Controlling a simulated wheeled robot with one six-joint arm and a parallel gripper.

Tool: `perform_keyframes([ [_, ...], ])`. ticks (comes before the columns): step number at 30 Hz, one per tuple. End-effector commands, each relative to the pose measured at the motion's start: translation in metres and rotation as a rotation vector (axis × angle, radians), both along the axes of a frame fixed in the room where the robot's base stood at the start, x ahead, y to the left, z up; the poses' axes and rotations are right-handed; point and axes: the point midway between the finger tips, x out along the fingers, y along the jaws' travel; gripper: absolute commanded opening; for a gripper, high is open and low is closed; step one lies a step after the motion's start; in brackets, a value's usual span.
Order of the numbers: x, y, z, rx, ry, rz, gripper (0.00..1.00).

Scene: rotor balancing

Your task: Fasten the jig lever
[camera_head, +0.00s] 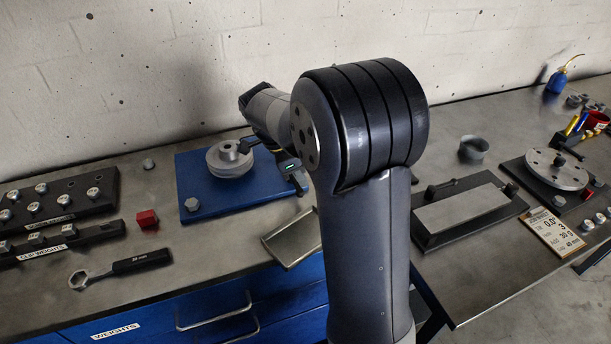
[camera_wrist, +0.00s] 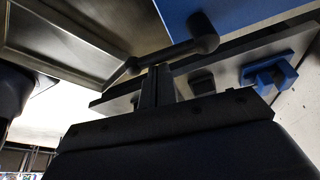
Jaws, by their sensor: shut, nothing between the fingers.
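The blue jig plate (camera_head: 240,202) lies on the left bench and carries a grey stepped rotor (camera_head: 229,160). The plate's blue face also shows at the top of the wrist view (camera_wrist: 245,15). A dark lever with a thick rounded end (camera_wrist: 203,36) crosses the wrist view beside the plate; its thin rod runs down to the left. My gripper (camera_wrist: 157,74) is shut and empty, its fingertips close to the lever's rod. I cannot tell whether they touch. In the head view my arm hides most of the gripper and the plate's right side.
A metal tray (camera_head: 292,240) lies at the bench's front edge, right of the plate. A red cube (camera_head: 147,218), a wrench (camera_head: 121,268) and black weight racks (camera_head: 62,202) are on the left. The right bench holds a black-framed plate (camera_head: 465,212), a grey cup (camera_head: 473,149) and a disc (camera_head: 556,171).

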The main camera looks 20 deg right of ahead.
Motion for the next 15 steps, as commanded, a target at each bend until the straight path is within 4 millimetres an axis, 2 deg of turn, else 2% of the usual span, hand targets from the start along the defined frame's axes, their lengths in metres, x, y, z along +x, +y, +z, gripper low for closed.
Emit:
perform_keyframes([
  [9, 0.001, 0.014, 0.000, 0.000, 0.000, -0.247, 0.00],
  [15, 0.002, 0.019, 0.000, 0.000, 0.000, -0.288, 0.00],
])
